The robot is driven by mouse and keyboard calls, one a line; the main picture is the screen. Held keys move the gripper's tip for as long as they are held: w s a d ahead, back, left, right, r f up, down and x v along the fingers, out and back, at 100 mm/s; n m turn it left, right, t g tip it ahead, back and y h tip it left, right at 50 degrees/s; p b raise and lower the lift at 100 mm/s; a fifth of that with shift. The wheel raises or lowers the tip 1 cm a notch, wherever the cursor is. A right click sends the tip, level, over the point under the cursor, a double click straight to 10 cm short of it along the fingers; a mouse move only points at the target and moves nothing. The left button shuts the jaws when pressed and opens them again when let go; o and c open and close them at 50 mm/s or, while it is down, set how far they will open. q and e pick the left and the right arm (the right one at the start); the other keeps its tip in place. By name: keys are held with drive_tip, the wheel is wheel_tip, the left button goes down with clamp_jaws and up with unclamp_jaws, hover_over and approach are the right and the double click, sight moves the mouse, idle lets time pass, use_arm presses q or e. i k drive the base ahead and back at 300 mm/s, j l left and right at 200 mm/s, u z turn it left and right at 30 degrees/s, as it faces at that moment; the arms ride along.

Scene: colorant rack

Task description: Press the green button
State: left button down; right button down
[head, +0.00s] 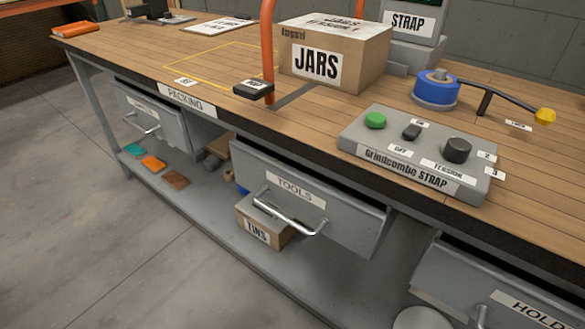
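The green button (375,120) is a round, domed cap at the left end of the top of a grey control box (352,142). The box is labelled "Grindcombe STRAP" and stands near the front edge of the workbench. A dark switch (411,131) marked "OFF" and a black knob (457,150) marked "TENSION" sit to the right of the button on the same box. Nothing covers the button. Neither of my grippers shows in the head view.
A cardboard JARS box (335,55) stands behind the control box. An orange upright frame (268,50) rises left of it. A blue tape roll (436,90) with a yellow-tipped handle lies behind right. The TOOLS drawer (340,222) below protrudes. Bare wood (130,55) lies left.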

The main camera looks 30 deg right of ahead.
sight(373, 119)
drive_tip(key=l+z, duration=0.1)
drive_tip(key=z, duration=0.65)
drive_tip(key=i+l+z, duration=0.1)
drive_tip(key=z, duration=0.25)
drive_tip(key=i+j, duration=0.1)
drive_tip(key=j, duration=0.7)
